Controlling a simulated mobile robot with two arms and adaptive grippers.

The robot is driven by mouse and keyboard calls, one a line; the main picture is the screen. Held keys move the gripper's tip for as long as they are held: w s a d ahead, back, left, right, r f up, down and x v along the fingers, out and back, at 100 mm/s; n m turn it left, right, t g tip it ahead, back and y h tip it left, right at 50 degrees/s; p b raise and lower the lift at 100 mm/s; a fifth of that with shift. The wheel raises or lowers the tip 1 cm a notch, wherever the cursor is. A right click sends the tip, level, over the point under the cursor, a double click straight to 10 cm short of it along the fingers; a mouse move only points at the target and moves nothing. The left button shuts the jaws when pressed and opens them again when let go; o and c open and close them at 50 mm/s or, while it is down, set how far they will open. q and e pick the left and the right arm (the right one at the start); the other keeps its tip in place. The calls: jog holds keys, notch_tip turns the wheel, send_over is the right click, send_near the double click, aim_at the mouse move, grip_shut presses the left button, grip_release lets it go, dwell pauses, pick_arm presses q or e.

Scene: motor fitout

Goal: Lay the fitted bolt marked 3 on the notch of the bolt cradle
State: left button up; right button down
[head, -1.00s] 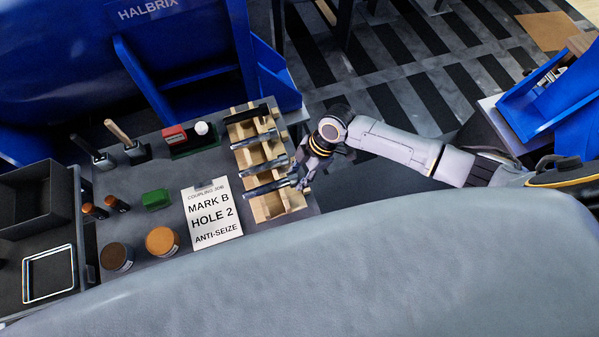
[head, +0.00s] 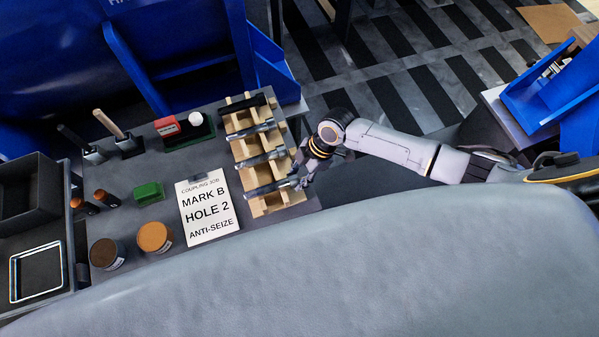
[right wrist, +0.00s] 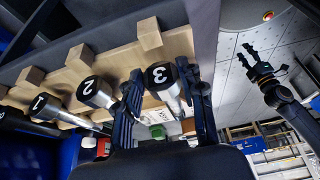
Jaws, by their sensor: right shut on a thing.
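The bolt cradle (head: 286,200) is a pale wooden rack at the right edge of the grey bench top. The bolt marked 3 (head: 262,190) lies across its near end, with its numbered head in the right wrist view (right wrist: 158,76). My right gripper (head: 298,180) is shut on this bolt near its head; its fingers stand either side of it in the right wrist view (right wrist: 168,92). I cannot tell whether the bolt touches the notch. Bolts marked 2 (right wrist: 92,88) and 1 (right wrist: 42,103) lie farther along. My left gripper (right wrist: 252,58) shows in the right wrist view, fingers apart and empty.
A dark bolt (head: 245,103) lies at the cradle's far end. A large grey curved surface (head: 380,250) fills the front.

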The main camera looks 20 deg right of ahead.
jog(key=shift+f+b, duration=0.35)
jog(key=shift+f, duration=0.15)
dwell(0.4)
jog(key=c, duration=0.7)
grip_release()
jog(key=shift+c, duration=0.2)
jog(key=shift+f, duration=0.1)
